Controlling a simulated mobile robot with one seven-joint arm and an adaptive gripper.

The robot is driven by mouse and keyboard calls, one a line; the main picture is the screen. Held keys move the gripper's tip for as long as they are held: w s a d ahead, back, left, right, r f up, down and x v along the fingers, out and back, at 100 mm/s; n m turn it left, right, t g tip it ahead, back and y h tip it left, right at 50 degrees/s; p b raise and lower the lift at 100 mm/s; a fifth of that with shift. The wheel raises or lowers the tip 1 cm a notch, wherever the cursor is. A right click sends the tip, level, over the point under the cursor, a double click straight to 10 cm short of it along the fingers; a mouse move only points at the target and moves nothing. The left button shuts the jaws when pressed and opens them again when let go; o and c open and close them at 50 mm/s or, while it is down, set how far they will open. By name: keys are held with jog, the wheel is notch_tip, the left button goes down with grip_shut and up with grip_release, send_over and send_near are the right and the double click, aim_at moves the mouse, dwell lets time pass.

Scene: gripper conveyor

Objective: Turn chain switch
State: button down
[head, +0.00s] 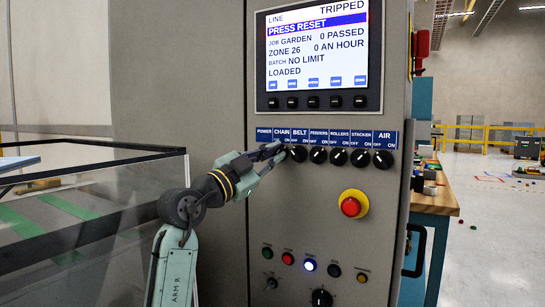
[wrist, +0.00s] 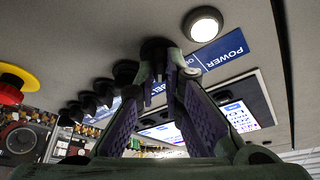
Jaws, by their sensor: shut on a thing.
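The chain switch is a black rotary knob under the blue CHAIN label (head: 282,135) on the grey control panel. My gripper (head: 277,153) reaches it from the lower left and hides most of it in the head view. In the wrist view my gripper (wrist: 165,72) is shut on the chain knob (wrist: 156,47), with a fingertip on each side of it. Which way the knob points is hidden by the fingers. The belt knob (head: 299,153) stands just to its right.
More knobs, such as the feeders knob (head: 318,154), continue to the right. A red emergency stop (head: 351,206) on a yellow collar sits below, above small buttons. The screen (head: 318,45) reads TRIPPED and PRESS RESET. A glass-sided enclosure (head: 90,220) stands at left, a workbench (head: 436,200) at right.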

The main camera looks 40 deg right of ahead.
jog(key=c, duration=1.7)
grip_release()
jog(key=shift+a, duration=0.1)
jog(key=v, duration=1.1)
jog(key=shift+a, duration=0.35)
jog(key=shift+s+f, duration=0.15)
